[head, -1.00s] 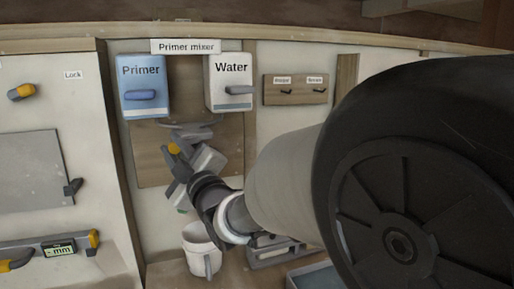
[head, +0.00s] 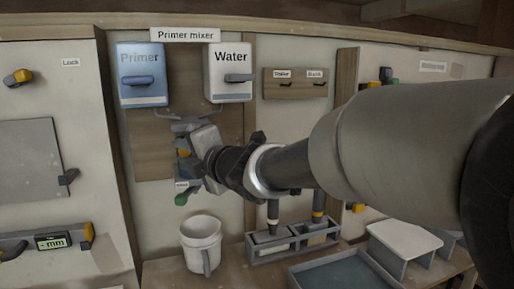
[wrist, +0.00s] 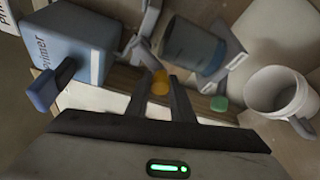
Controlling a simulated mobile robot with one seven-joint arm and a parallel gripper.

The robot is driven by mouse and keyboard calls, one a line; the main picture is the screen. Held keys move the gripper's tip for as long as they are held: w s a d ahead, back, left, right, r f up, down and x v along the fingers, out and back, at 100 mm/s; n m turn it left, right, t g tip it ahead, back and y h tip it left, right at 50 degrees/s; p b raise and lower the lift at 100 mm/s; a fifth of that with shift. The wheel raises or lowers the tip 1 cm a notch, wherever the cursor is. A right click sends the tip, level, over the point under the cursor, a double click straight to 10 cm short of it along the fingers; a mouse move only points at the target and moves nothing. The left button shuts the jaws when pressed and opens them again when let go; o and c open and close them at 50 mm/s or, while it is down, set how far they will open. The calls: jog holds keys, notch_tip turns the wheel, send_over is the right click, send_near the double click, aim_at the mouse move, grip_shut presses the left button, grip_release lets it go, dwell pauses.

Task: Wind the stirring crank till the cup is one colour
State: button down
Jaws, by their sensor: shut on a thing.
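The wrist view shows the crank's yellow knob (wrist: 160,83) between the two fingertips of my gripper (wrist: 160,90), which is shut on it. In the head view my gripper (head: 187,152) is in front of the mixer board, and a bit of yellow shows beside it. The cup (wrist: 192,45) is right of the fingers in the wrist view, grey with a bluish band near one end. Whether its contents are one colour I cannot tell. In the head view my gripper and arm hide most of the crank and cup.
The blue Primer tank (head: 142,75) and white Water tank (head: 229,73) hang above. A green knob (head: 181,199) is below my gripper. A white bucket (head: 202,243) stands on the bench, left of a grey holder (head: 290,240) with tools and a tray (head: 345,272).

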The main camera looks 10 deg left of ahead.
jog(key=w+d+r+n+t+h+p, duration=0.1)
jog(key=d+r+n+t+h+p, duration=0.2)
jog(key=n, duration=0.7)
jog(key=w+d+r+n+t+h+p, duration=0.2)
jog(key=r+n+t+h+p, duration=0.1)
jog(key=n+h+p, duration=0.5)
jog(key=shift+w+d+r+n+p, duration=0.2)
jog(key=shift+d+r+n+p, duration=0.3)
jog(key=shift+n+p, duration=1.1)
jog(key=shift+a+r, duration=0.1)
